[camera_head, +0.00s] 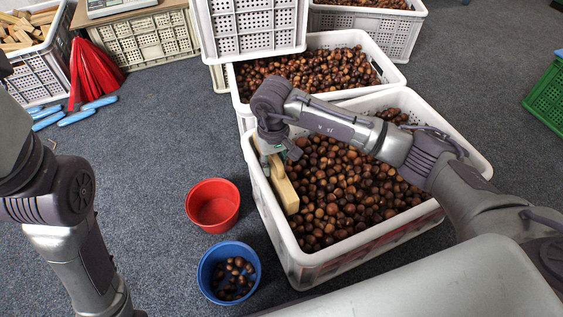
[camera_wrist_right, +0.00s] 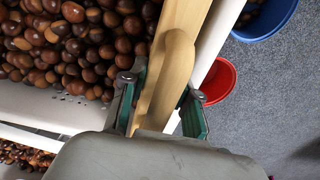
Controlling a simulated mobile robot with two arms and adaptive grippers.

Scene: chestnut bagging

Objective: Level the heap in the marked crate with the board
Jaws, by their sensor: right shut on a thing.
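The near white crate (camera_head: 297,262) holds a heap of brown chestnuts (camera_head: 345,195); I see no clear mark on it. The heap looks uneven, and my arm hides part of it. My right gripper (camera_head: 270,155) is shut on the pale wooden board (camera_head: 284,187) at the crate's left wall. In the right wrist view, the green-lined fingers (camera_wrist_right: 160,108) stand either side of the board's rounded grip (camera_wrist_right: 174,75). The board lies along the inside of the wall, with chestnuts on its other side. My left arm shows at the left, its gripper out of frame.
A red bowl (camera_head: 213,222) and a blue bowl (camera_head: 205,272) with chestnuts stand on the floor left of the crate. Another full crate (camera_head: 395,75) stands behind. Red bags (camera_head: 93,75) and blue-handled tools (camera_head: 76,117) lie further left. Carpet between is clear.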

